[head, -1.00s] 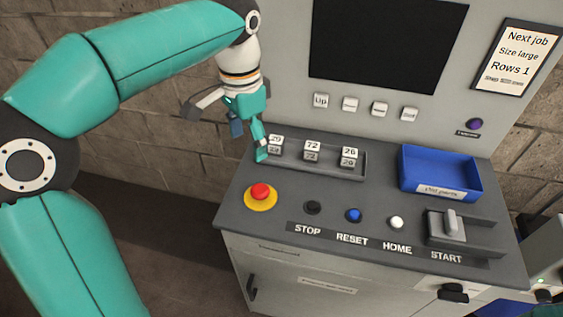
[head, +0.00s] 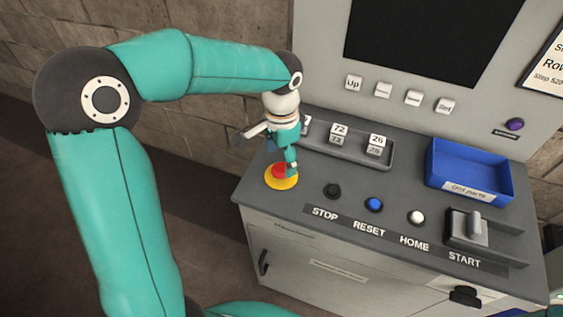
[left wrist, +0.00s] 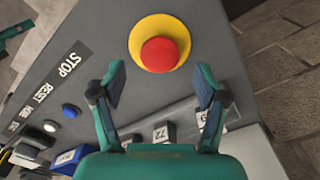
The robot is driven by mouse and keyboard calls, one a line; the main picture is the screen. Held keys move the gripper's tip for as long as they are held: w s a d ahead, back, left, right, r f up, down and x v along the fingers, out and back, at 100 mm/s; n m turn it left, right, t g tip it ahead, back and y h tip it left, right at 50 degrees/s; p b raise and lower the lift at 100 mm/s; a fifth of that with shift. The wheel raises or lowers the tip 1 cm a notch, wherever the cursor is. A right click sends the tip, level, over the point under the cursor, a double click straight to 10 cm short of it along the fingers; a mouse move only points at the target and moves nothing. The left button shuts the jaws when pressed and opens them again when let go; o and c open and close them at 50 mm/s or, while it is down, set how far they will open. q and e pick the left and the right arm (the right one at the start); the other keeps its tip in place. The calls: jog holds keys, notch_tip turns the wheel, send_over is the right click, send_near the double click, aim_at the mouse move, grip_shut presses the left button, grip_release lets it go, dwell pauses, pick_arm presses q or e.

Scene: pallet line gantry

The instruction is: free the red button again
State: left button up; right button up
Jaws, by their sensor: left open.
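The red button (left wrist: 160,54) is a round red cap on a yellow disc (left wrist: 137,37), at the left end of the grey console top. In the head view the red button (head: 278,171) and its yellow disc (head: 282,184) are partly covered by my left gripper (head: 291,170). In the left wrist view my left gripper (left wrist: 160,88) is open, its two fingers apart and empty, with the button beyond and between the fingertips. I cannot tell whether the fingers touch the button. My right gripper is not in view.
Black (head: 332,191), blue (head: 373,205) and white (head: 416,217) buttons sit right of the red one. Behind is a tray (head: 350,154) with number blocks. A blue bin (head: 435,163) and a lever (head: 475,228) are at the right. The screen panel (head: 430,40) rises behind.

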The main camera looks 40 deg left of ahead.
aim_at(281, 172)
pick_arm(q)
jog(key=shift+f, duration=1.4)
jog(key=shift+c, duration=0.2)
